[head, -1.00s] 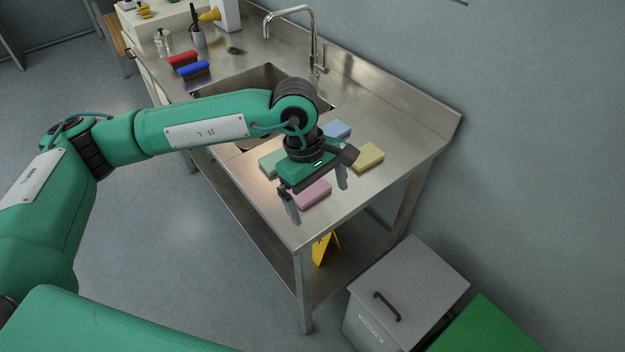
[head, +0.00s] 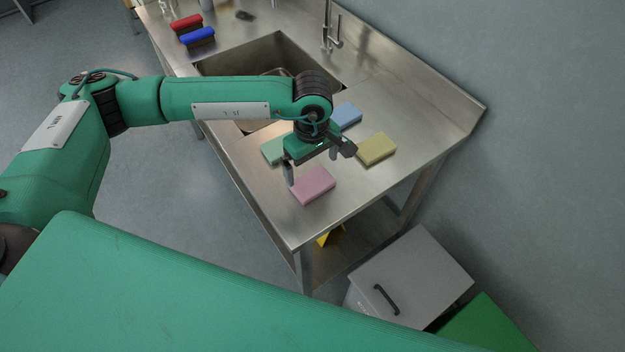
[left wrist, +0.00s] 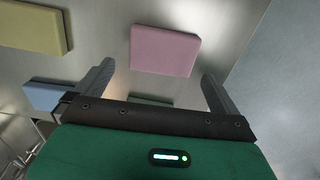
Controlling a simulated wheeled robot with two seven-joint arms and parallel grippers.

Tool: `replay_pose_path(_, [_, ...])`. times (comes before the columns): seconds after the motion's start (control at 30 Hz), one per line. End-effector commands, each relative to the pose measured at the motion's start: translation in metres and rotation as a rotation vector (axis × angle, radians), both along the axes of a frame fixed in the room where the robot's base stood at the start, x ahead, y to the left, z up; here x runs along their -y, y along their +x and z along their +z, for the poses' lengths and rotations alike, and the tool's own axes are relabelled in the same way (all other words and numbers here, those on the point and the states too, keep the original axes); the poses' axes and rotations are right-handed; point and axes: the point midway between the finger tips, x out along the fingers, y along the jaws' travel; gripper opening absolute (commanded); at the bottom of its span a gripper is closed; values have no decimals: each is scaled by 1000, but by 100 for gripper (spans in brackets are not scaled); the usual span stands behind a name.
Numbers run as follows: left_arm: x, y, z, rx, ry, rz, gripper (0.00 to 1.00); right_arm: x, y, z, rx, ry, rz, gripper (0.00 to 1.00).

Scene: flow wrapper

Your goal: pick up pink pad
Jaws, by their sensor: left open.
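The pink pad (head: 313,185) lies flat on the steel counter near its front end in the head view. In the left wrist view the pink pad (left wrist: 165,51) sits ahead of the fingers, between their lines. My left gripper (head: 318,170) is open and empty above the counter, just behind the pink pad. Its two fingers show spread apart in the left wrist view (left wrist: 155,85). My right gripper is not in view.
A green pad (head: 276,150), a blue pad (head: 347,115) and a yellow pad (head: 376,149) lie nearby on the counter (head: 350,195). A sink (head: 250,62) and tap (head: 329,30) are behind. A grey bin (head: 415,280) stands below the counter's end.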

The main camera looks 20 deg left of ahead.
Motion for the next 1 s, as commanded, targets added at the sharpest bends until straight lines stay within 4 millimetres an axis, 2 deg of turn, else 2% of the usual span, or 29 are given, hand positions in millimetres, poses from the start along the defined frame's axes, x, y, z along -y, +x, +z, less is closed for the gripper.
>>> replay_pose_path(0.1, [1, -2, -7, -3, 1, 0, 100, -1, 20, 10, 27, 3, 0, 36])
replay_pose_path(0.2, [2, -5, -20, -4, 1, -1, 100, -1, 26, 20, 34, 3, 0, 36])
replay_pose_path(0.4, [2, -6, -47, -2, 0, 1, 100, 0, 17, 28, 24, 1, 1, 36])
replay_pose_path(0.67, [2, -5, -52, -1, -1, 0, 100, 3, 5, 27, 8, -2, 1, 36])
replay_pose_path(0.7, [2, -5, -52, -1, -1, 0, 98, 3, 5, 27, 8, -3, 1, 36])
replay_pose_path(0.83, [2, -5, -52, -1, -1, 0, 72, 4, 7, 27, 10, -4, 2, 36])
replay_pose_path(0.87, [2, -5, -52, -1, -1, 0, 69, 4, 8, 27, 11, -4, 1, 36])
replay_pose_path(1.0, [2, -5, -52, 0, 0, 0, 68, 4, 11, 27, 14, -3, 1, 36])
